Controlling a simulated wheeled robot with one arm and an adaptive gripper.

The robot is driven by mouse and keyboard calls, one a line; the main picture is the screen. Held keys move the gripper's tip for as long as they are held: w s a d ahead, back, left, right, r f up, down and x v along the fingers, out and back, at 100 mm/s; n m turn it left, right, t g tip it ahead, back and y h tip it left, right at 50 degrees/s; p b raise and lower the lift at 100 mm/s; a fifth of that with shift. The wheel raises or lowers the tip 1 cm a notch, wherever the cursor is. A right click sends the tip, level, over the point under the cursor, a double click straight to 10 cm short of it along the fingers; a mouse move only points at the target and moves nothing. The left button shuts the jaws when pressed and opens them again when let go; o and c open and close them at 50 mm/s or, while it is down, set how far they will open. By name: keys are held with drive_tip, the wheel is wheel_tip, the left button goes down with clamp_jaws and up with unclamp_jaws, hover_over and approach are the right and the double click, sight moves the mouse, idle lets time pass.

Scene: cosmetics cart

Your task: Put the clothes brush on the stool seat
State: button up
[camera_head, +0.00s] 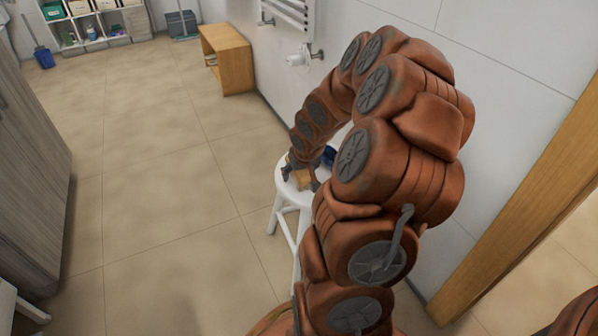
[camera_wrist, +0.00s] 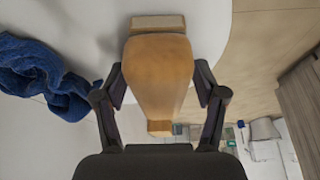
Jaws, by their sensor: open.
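The clothes brush (camera_wrist: 158,70), of tan wood, lies between the two dark fingers of my gripper (camera_wrist: 160,86) in the wrist view. The fingers are open, one on each side of it; whether either touches it is hard to tell. The white round stool seat (camera_wrist: 90,25) is right beneath or behind the brush. In the head view, the brush (camera_head: 301,178) shows small at the stool seat (camera_head: 284,187), with my gripper (camera_head: 302,176) around it. My arm covers the right part of the stool.
A crumpled blue cloth (camera_wrist: 42,75) lies on the seat beside the brush, at the left in the wrist view. A white wall with a towel rail (camera_head: 290,12) is behind the stool. A wooden bench (camera_head: 226,58) stands further back. The tiled floor at left is clear.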

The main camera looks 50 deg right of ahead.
drive_tip(key=shift+r, duration=0.25)
drive_tip(key=p+v, duration=0.4)
drive_tip(key=v, duration=0.8)
drive_tip(key=s+a+r+n+g, duration=0.1)
drive_tip(key=s+a+g, duration=0.1)
drive_tip(key=s+a, duration=0.5)
drive_tip(key=s+a+r+n+g+y, duration=0.1)
drive_tip(key=s+a+n+g, duration=0.1)
drive_tip(key=s+a, duration=0.5)
drive_tip(key=s+a+r+n+g+y, duration=0.1)
drive_tip(key=s+a+g, duration=0.3)
drive_tip(key=a, duration=1.1)
drive_tip(key=s+r+n, duration=0.1)
drive_tip(key=s, duration=0.2)
drive_tip(key=shift+s, duration=0.2)
drive_tip(key=shift+a, duration=0.15)
